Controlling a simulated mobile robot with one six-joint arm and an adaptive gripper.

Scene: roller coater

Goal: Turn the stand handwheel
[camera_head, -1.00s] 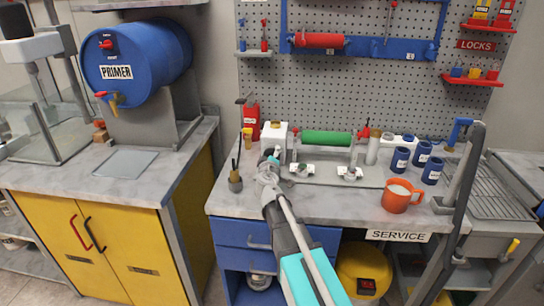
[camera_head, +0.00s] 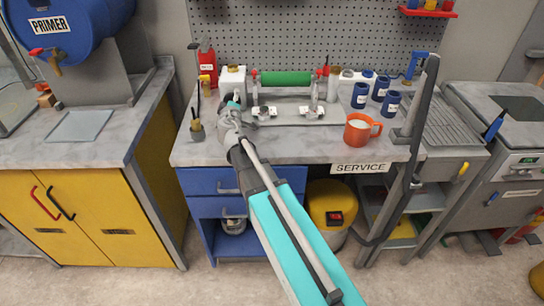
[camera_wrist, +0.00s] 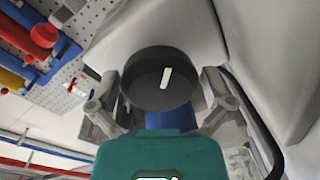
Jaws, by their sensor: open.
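In the wrist view a dark round handwheel-like knob (camera_wrist: 158,92) with a white bar mark lies between the two fingers of my gripper (camera_wrist: 160,84). The fingers are spread on either side, and I cannot tell whether they touch it. In the head view my gripper (camera_head: 234,100) is over the service bench, left of a stand with a green roller (camera_head: 286,78). Two small pale fittings (camera_head: 264,111) and (camera_head: 313,111) sit at the stand's front. The dark knob cannot be made out in the head view; my arm may hide it.
An orange mug (camera_head: 358,132) and several blue tins (camera_head: 361,95) stand right of the roller. A white container (camera_head: 231,79) and a red can (camera_head: 207,68) are behind my gripper. A grey upright post (camera_head: 418,95) rises at the bench's right. A blue primer drum (camera_head: 62,28) is at left.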

